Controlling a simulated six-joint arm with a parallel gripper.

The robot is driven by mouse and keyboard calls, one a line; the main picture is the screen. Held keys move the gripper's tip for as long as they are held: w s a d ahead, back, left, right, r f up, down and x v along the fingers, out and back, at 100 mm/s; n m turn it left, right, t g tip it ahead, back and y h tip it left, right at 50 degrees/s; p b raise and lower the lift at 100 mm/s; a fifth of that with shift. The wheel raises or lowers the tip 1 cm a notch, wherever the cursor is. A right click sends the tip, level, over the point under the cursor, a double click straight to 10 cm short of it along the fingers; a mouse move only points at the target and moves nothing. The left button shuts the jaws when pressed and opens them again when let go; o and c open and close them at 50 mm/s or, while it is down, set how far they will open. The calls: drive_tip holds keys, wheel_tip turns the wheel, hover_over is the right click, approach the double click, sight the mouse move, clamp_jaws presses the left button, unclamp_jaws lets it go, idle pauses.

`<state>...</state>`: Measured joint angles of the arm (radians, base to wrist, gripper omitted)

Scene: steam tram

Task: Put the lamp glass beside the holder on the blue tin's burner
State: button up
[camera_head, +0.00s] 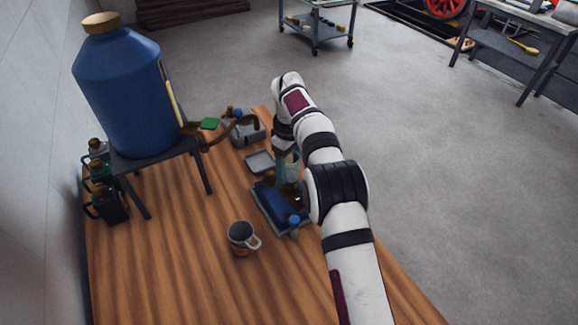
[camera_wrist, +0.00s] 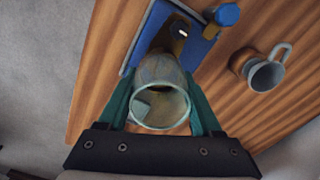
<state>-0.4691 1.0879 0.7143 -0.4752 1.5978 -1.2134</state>
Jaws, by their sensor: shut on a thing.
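My gripper (camera_wrist: 160,112) is shut on the clear lamp glass (camera_wrist: 163,72), its teal fingers on either side of it. The glass's open round rim faces the wrist camera. The blue tin (camera_wrist: 198,48) lies beyond the glass in the wrist view, with a brass-brown burner (camera_wrist: 172,38) partly hidden behind the glass. I cannot tell whether the glass touches the burner. In the head view my gripper (camera_head: 287,166) is at the far side of the blue tin (camera_head: 277,204), and my arm partly hides the glass. I cannot tell which object is the holder.
A mug (camera_head: 241,238) stands near the tin. A grey tray (camera_head: 260,162) and a grey box (camera_head: 247,133) lie beyond it. A large blue tank (camera_head: 128,95) stands on a dark stand at left, beside several dark cans (camera_head: 105,190). The near tabletop is mostly clear.

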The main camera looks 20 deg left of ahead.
drive_tip(key=shift+f, duration=1.2)
drive_tip(key=shift+f, duration=0.1)
drive_tip(key=shift+f, duration=0.75)
drive_tip(key=shift+f, duration=0.15)
drive_tip(key=shift+f, duration=0.2)
drive_tip(key=o, duration=1.4)
drive_tip(key=shift+o, duration=0.2)
wheel_tip(320, 180, up, 12)
